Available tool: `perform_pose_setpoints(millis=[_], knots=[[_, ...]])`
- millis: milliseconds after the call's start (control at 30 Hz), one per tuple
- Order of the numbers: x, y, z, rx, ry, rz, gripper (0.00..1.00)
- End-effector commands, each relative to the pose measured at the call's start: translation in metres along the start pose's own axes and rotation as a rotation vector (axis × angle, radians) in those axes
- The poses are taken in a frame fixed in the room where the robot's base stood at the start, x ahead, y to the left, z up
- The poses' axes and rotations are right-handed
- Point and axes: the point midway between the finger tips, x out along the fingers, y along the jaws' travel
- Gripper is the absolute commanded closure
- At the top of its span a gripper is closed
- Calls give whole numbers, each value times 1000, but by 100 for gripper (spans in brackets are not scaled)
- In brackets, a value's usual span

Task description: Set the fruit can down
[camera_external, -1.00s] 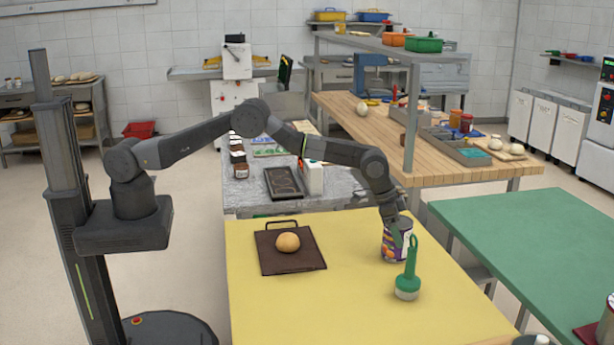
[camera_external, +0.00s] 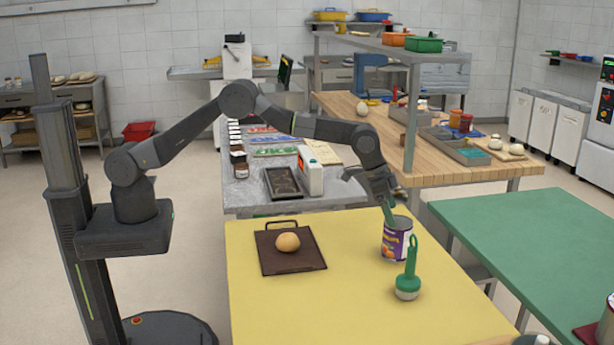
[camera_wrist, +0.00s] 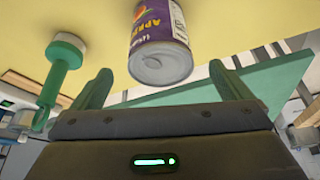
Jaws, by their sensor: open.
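The fruit can (camera_external: 396,240), purple with a fruit picture on its label, stands upright on the yellow table (camera_external: 370,305) near its right side. My gripper (camera_external: 388,208) is just above and behind the can, tilted down, with its fingers apart. In the wrist view the can (camera_wrist: 160,45) lies ahead of and between the two green fingers of my gripper (camera_wrist: 158,88), with nothing held. The can's metal end faces the camera there.
A dark board (camera_external: 290,262) with a bread roll (camera_external: 287,242) lies to the left. Yellow tabletop between board and can is clear. A green table (camera_external: 540,240) is at right.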

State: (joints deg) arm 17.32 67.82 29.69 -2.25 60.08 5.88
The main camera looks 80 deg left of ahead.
Motion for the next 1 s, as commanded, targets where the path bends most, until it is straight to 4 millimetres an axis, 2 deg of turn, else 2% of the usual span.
perform_pose_setpoints(millis=[200, 400, 767, 867, 1000], knots=[[-34, 0, 0, 0, 1, 0, 2], [-48, 0, 0, 0, 1, 0, 2], [-48, 0, 0, 0, 0, 0, 2], [-44, 0, 0, 0, -1, 0, 2], [-28, 0, 0, 0, -4, 0, 2]])
